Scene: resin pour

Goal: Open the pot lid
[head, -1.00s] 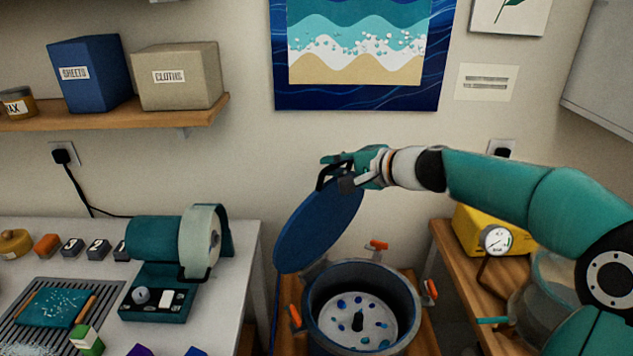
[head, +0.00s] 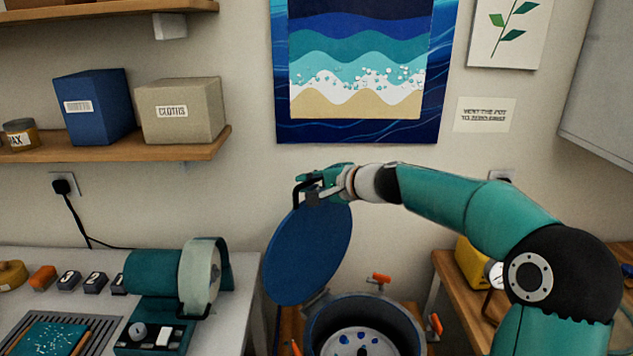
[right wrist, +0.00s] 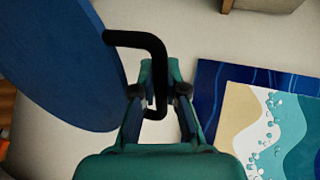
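The pot (head: 412,328) stands at the bottom centre of the head view, its lower part cut off by the frame. Its round blue lid (head: 308,255) is raised steeply off the mouth at the back left, joined near a grey hinge at the rim. The lid also fills the upper left of the right wrist view (right wrist: 62,70). My right gripper (head: 310,192) is at the lid's upper edge, its fingers (right wrist: 160,70) closed around the black bent lid handle (right wrist: 137,40). My left gripper is out of view.
Orange clamps (head: 380,279) sit around the pot's rim. A pale perforated plate with blue spots (head: 352,347) lies inside. A grey bench (head: 240,275) with a teal machine (head: 155,272) is at left. A wooden table (head: 455,290) with a yellow device and gauge is at right.

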